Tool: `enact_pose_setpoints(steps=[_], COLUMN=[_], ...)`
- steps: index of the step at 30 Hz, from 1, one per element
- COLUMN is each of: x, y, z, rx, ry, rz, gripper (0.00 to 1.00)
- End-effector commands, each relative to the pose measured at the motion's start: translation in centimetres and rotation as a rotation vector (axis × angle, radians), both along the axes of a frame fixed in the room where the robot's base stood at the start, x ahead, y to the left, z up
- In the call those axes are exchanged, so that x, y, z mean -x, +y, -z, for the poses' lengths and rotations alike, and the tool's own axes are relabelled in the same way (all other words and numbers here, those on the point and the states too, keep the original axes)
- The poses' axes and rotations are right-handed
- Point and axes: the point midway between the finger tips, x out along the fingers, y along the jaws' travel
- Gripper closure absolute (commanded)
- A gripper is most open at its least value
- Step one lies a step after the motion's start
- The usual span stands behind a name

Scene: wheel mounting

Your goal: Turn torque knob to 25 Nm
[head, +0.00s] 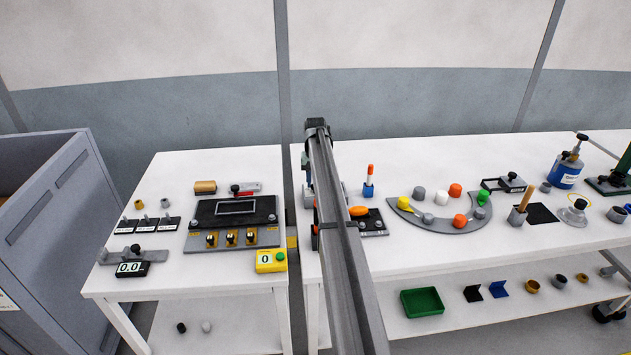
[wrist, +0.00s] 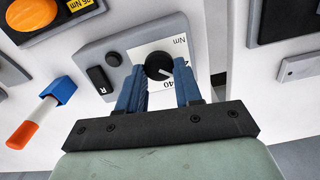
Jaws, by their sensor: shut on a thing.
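The torque knob (wrist: 158,66) is a round black knob with a white pointer mark. It sits on a white dial plate (wrist: 150,48) on a grey box (wrist: 88,56). The plate shows "Nm" and "40" upside down. The pointer slants to the lower right in the wrist view; the reading under it cannot be made out. My gripper (wrist: 159,72) has its two blue fingers on either side of the knob, shut on it. In the head view my arm hides the gripper and knob.
A dark button and an "R" key are on the grey box. Nearby are an orange-and-white stick in a blue holder (head: 368,190) and a dark box with an orange dome (head: 358,211). A curved grey tray (head: 437,220) with coloured caps lies right of my arm.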

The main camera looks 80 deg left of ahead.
Motion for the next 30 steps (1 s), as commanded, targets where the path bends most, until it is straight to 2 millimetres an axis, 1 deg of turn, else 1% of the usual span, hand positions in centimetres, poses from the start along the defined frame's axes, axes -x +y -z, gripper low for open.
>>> enact_pose_setpoints(steps=[6, 18, 19, 27, 30], x=[0.02, 0.03, 0.03, 0.03, 0.03], y=[0.02, 0.01, 0.01, 0.01, 0.01], z=[-0.03, -0.03, -0.03, -0.02, -0.01], rx=[0.000, 0.000, 0.000, 0.000, 0.000], ry=[0.000, 0.000, 0.000, 0.000, 0.000], rz=[-0.050, -0.058, -0.058, -0.057, -0.057], gripper=[0.96, 0.96, 0.65, 0.40, 0.40])
